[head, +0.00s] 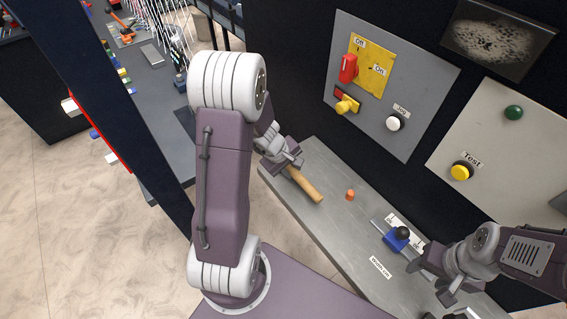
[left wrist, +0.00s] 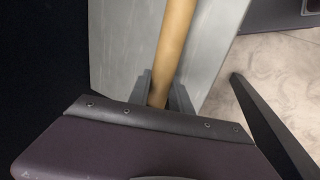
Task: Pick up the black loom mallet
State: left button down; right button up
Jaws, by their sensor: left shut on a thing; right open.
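A light wooden handle (head: 307,187), which looks like the mallet's, slants over the left end of the grey shelf. My left gripper (head: 289,166) is shut around it. In the left wrist view the handle (left wrist: 173,45) runs up and away from between the two dark fingers (left wrist: 160,92). No black mallet head shows in either view; the handle's other end is hidden by the gripper. I cannot tell whether the handle touches the shelf. My right gripper (head: 447,279) is open and empty at the shelf's right part.
The grey shelf (head: 325,229) holds a small orange peg (head: 350,194) and a blue block with a black knob (head: 397,238). Behind it stands a dark wall with a switch panel (head: 420,90) and a Test button panel (head: 480,130). A dark post (head: 110,110) stands left of my left arm.

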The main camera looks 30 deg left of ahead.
aim_at(292, 167)
pick_arm(q)
jog(key=shift+w, duration=0.1)
dwell(0.6)
notch_tip(292, 167, up, 5)
jog(key=p, duration=0.3)
jog(key=w+d+r+p, duration=0.3)
jog(key=d+r+p, duration=0.3)
jog(key=d, duration=0.5)
jog(key=shift+w, duration=0.15)
pick_arm(e)
notch_tip(292, 167, up, 9)
pick_arm(q)
jog(key=shift+d, duration=0.1)
dwell(0.6)
